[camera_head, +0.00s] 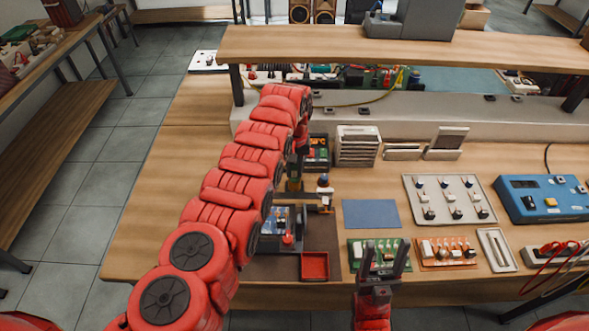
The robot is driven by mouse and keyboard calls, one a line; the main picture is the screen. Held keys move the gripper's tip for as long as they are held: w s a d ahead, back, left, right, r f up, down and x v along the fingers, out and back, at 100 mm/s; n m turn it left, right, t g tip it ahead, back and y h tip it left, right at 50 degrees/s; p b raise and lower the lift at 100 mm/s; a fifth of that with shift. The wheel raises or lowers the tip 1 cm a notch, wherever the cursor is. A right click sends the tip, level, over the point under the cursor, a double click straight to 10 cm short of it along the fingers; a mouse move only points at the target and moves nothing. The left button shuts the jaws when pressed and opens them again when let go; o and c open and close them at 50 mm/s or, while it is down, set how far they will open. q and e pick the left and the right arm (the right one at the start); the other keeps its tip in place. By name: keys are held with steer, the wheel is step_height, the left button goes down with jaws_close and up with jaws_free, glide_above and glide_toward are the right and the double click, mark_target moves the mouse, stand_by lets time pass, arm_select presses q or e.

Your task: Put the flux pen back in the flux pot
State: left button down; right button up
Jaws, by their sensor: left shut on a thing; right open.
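My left gripper (295,172) points down over the left part of the bench, below the end of my red arm. It is shut on a slim thing that is mostly hidden, apparently the flux pen.
A red tray (315,266) lies on a dark mat (321,232). A blue pad (371,214), an orange board (447,253), a panel of switches (449,200) and a blue instrument (542,199) fill the right side. A raised shelf (400,48) spans the back.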

arm_select(q)
steer(key=c, duration=0.6)
jaws_free()
steer(key=o, duration=0.6)
steer(key=shift+c, duration=0.2)
steer(key=shift+r, duration=0.1)
step_height(320, 180, up, 5)
steer(key=p, duration=0.4)
steer(key=shift+p, duration=0.3)
steer(key=shift+r+p, duration=0.7)
steer(key=shift+r, duration=0.25)
